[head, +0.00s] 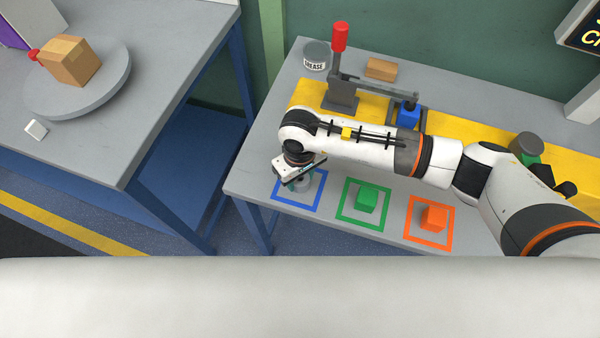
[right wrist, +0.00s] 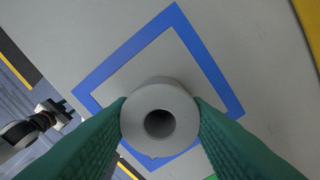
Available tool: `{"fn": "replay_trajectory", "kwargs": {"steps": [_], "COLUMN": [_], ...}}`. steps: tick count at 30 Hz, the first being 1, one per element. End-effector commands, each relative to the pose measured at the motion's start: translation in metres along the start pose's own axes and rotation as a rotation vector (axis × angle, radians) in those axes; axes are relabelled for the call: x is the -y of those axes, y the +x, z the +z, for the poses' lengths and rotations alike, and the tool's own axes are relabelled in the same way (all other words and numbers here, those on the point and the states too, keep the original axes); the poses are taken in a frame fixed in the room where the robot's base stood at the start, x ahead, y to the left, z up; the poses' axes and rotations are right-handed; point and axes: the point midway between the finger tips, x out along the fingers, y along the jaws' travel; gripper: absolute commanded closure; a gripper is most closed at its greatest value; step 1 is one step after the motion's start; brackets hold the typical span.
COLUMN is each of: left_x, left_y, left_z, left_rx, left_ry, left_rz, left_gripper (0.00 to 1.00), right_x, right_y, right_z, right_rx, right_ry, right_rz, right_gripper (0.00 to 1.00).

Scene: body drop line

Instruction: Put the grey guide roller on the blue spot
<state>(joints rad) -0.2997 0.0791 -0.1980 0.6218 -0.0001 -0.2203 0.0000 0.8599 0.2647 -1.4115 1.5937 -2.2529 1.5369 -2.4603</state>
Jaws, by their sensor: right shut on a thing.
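The grey guide roller (right wrist: 160,118) is a short cylinder with a dark bore, held between the green fingers of my right gripper (right wrist: 160,125). In the head view the roller (head: 303,184) shows under my right gripper (head: 299,182), over the blue spot. The blue spot is a square outline (head: 294,207) on the grey bench, and it also shows in the right wrist view (right wrist: 215,70). The roller covers part of its lower edge there. I cannot tell whether the roller touches the bench. My left gripper (right wrist: 58,112) shows small at the left of the right wrist view, its jaws unclear.
A green cube (head: 367,198) and an orange cube (head: 434,217) stand in matching outlines to the right. A toggle clamp with a red handle (head: 340,37), a grease tin (head: 316,57) and a wooden block (head: 381,68) stand behind. Another table with a turntable (head: 107,88) is left.

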Motion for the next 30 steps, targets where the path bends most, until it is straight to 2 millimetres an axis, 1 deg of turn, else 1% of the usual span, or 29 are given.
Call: {"fn": "replay_trajectory", "kwargs": {"steps": [5,9,10,13,21,24,25,26,28,30], "left_x": [-0.001,-0.001,-0.001,-0.001,0.000,0.000,0.000,0.000,0.000,0.000], "left_y": [0.001,0.006,0.004,0.004,0.004,-0.002,0.000,0.003,0.007,0.012], "left_z": [0.000,-0.001,0.000,0.000,-0.001,-0.001,-0.001,-0.001,-0.002,-0.002], "left_rx": [0.000,0.000,0.000,0.000,-0.001,-0.001,-0.001,-0.001,-0.002,-0.002], "left_ry": [0.000,0.001,0.001,0.001,0.003,0.003,0.003,0.003,0.003,0.003], "left_rz": [0.001,0.001,0.001,0.001,0.000,0.000,0.000,0.000,0.000,0.000], "left_gripper": [0.60,0.60,0.60,0.60,0.60,0.60,0.60,0.60,0.60,0.60], "right_x": [0.000,0.000,0.000,0.000,0.001,0.000,0.001,0.001,0.001,0.002], "right_y": [0.000,0.004,0.002,0.002,0.001,-0.003,-0.004,-0.006,-0.017,-0.031], "right_z": [0.000,0.000,0.000,0.000,0.000,0.000,0.001,0.001,0.002,0.002], "right_rx": [0.001,0.001,0.001,0.001,0.001,0.000,0.002,0.003,0.006,0.007], "right_ry": [0.000,0.001,0.001,0.001,0.001,0.001,0.001,0.001,0.000,0.000], "right_rz": [0.000,-0.001,0.000,0.000,-0.001,0.000,-0.001,-0.002,-0.002,-0.003], "right_gripper": [0.94,0.94,0.53,0.36,0.36,0.36,0.36,0.36,0.36,0.36]}}
